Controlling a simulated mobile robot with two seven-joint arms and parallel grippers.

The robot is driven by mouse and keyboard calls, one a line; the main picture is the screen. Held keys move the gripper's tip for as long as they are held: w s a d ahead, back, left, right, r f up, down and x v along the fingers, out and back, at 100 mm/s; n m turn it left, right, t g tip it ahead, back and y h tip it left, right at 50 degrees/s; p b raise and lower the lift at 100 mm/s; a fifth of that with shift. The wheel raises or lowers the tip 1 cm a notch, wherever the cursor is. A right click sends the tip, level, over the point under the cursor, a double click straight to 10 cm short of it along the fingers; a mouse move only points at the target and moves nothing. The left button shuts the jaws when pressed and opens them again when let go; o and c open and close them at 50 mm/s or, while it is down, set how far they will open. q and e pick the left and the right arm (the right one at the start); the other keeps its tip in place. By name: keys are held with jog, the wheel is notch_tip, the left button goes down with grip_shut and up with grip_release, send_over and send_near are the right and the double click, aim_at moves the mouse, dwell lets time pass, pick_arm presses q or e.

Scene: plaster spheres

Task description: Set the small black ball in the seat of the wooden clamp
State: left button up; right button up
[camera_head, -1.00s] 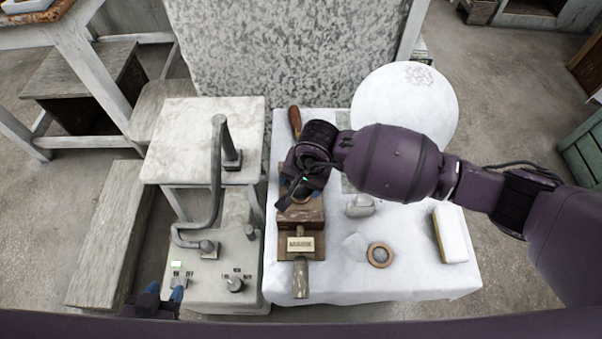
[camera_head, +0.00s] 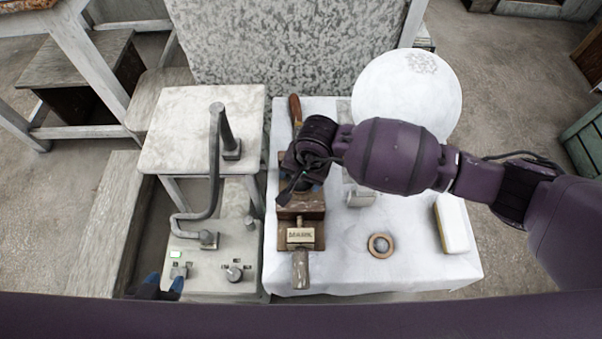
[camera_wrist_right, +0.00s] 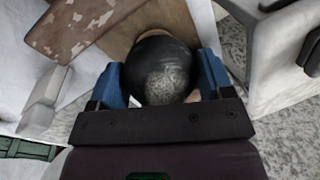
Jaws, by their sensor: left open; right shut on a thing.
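The small black ball (camera_wrist_right: 158,72) is between the blue fingers of my right gripper (camera_wrist_right: 162,80) in the right wrist view, shut on it. In the head view my right gripper (camera_head: 298,185) is over the back part of the wooden clamp (camera_head: 313,208), and its wrist hides the ball and the clamp's seat. Brown wood shows just beyond the ball in the wrist view; I cannot tell whether the ball touches it. My left gripper (camera_head: 165,286) is open and empty at the lower left, by the grey machine's front edge.
A large white sphere (camera_head: 406,92) stands behind. The grey machine (camera_head: 212,258) with a bent pipe is left.

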jog(key=shift+r, duration=0.1)
dwell(0.5)
dwell(0.3)
dwell(0.4)
jog(key=shift+f, duration=0.35)
jog(key=shift+f, duration=0.45)
